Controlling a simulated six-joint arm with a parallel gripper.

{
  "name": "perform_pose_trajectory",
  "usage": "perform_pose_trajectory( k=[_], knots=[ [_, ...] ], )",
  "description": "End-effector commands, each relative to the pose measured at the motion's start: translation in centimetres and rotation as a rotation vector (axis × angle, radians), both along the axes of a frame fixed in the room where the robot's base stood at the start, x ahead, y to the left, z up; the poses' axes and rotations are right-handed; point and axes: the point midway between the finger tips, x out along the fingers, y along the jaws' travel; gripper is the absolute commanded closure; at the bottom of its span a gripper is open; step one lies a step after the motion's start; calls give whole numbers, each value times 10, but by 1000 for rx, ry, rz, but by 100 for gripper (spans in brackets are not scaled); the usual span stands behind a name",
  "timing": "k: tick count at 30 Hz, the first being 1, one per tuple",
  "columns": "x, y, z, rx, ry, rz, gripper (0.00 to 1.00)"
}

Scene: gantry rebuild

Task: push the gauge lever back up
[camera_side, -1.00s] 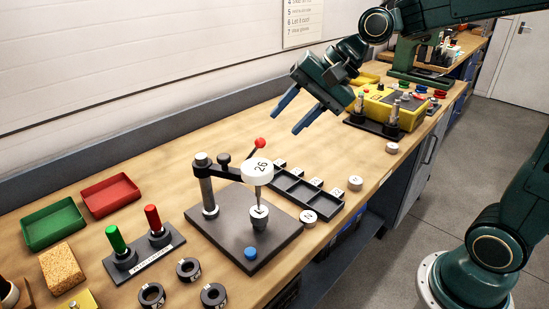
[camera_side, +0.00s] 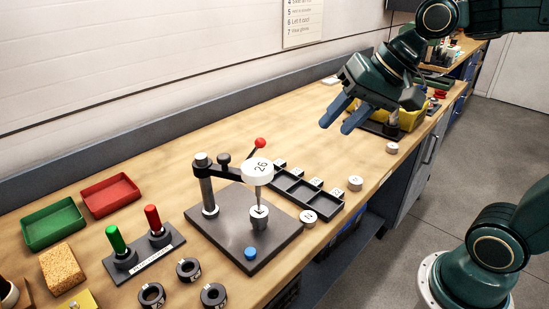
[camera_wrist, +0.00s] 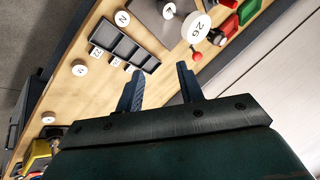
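The gauge stands on a dark square plate (camera_side: 213,236). Its round white dial (camera_side: 258,168) is marked 26, and its stem meets a small part on the plate. The gauge lever (camera_side: 260,143) has a red ball end and slants up to the right behind the dial. In the wrist view, the dial (camera_wrist: 197,27) and the red lever ball (camera_wrist: 197,56) show beyond my fingers. My gripper (camera_side: 335,128) is open and empty, with blue fingers apart. It hangs above the bench, up and to the right of the lever, touching nothing.
A yellow box (camera_side: 410,118) stands behind my gripper. Green (camera_side: 53,223) and red (camera_side: 110,194) trays lie at left. The wood between lever and gripper is clear.

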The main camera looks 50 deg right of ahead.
Motion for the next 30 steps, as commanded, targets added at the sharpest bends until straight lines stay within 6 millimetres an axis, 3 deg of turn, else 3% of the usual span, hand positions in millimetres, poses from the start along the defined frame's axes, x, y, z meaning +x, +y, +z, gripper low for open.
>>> perform_pose_trajectory(
  k=[30],
  knots=[
    [-100, -35, -30, -416, -25, 345, 63]
  ],
)
